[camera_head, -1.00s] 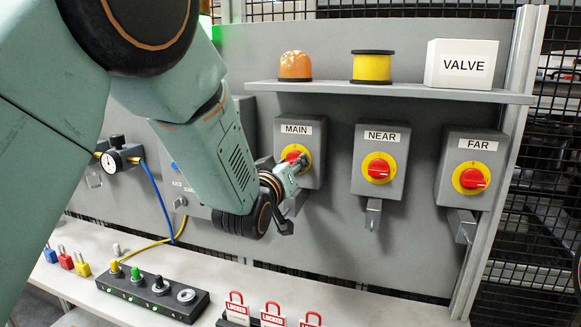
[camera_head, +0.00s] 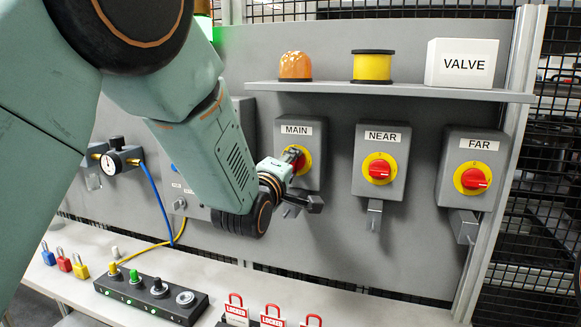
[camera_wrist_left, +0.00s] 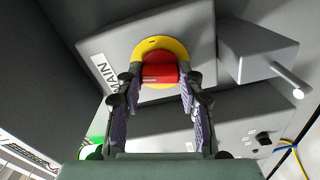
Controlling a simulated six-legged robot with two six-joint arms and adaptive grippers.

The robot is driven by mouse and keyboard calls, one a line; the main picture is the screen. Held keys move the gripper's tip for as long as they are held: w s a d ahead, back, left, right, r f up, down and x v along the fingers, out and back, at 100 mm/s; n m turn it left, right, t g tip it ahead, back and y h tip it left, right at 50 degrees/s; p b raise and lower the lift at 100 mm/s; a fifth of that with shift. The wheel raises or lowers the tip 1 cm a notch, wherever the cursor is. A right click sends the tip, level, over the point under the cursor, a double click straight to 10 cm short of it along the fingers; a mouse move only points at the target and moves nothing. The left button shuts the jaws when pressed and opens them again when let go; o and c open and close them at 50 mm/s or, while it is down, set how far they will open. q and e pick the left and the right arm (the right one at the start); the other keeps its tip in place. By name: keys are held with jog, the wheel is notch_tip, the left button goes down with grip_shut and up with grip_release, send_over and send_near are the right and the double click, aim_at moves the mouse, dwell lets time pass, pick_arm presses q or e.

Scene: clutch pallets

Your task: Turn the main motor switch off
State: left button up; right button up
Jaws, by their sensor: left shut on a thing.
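The MAIN switch is a grey box (camera_head: 315,132) with a yellow disc and a red knob (camera_head: 297,160), partly hidden by my left gripper (camera_head: 297,178). In the left wrist view the red knob (camera_wrist_left: 160,73) sits between the two fingertips of my left gripper (camera_wrist_left: 160,80), with the yellow disc (camera_wrist_left: 160,47) behind it. The knob's raised bar runs across from one finger to the other. The gripper is shut on the knob. My right gripper is not in view.
The NEAR switch (camera_head: 380,160) and FAR switch (camera_head: 472,170) stand to the right. A shelf (camera_head: 400,91) above holds an orange beacon, a yellow spool and a VALVE box (camera_head: 461,63). A bench below carries padlocks, red LOCKED tags and a button box (camera_head: 150,297).

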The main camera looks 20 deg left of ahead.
pick_arm(q)
jog(key=shift+f+n, duration=0.1)
jog(key=shift+n, duration=1.5)
jog(key=o, duration=1.2)
jog(key=shift+c, duration=0.2)
jog(key=s, duration=1.2)
jog(key=shift+a, duration=0.15)
